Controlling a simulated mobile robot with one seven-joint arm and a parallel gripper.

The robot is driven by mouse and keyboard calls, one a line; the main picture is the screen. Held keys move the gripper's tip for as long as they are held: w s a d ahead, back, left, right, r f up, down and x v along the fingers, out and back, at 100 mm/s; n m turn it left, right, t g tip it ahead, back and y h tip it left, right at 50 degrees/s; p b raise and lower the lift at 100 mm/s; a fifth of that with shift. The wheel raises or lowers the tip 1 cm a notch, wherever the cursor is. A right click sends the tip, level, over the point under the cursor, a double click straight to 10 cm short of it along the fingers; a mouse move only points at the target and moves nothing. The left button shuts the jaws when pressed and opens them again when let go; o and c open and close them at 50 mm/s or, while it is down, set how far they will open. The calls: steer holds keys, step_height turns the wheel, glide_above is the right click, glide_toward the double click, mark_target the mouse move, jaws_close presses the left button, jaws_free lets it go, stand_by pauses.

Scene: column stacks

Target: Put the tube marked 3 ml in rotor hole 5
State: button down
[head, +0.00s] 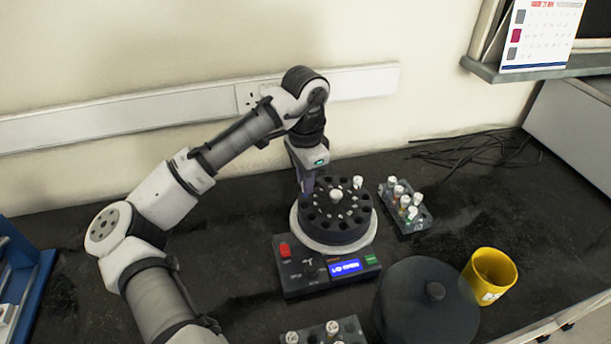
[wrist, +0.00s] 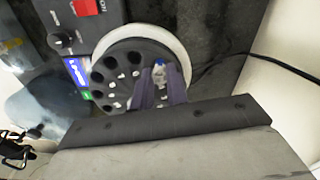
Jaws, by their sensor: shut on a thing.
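The centrifuge rotor (head: 322,222) is a dark round disc with a ring of holes and a central knob. It also shows in the wrist view (wrist: 104,72). My gripper (head: 306,188) is at the rotor's left back edge. In the wrist view my gripper's purple fingers (wrist: 160,80) are shut on a pale tube (wrist: 160,70) with some blue on it, over the rotor's rim. I cannot read its marking, nor tell how far it sits in a hole. Another white-capped tube (head: 358,182) stands at the rotor's back right. Hole numbers are too small to read.
A rack (head: 408,228) of several capped tubes stands right of the rotor. Another rack (head: 312,341) is at the front edge. The dark lid (head: 415,300) and yellow mug (head: 507,272) are front right. The control box (head: 300,277) is in front. Cables lie at the back right.

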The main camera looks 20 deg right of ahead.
steer(key=shift+f, duration=0.2)
steer(key=c, duration=1)
jaws_free()
steer(key=shift+r+p, duration=2.7)
steer(key=shift+r, duration=0.35)
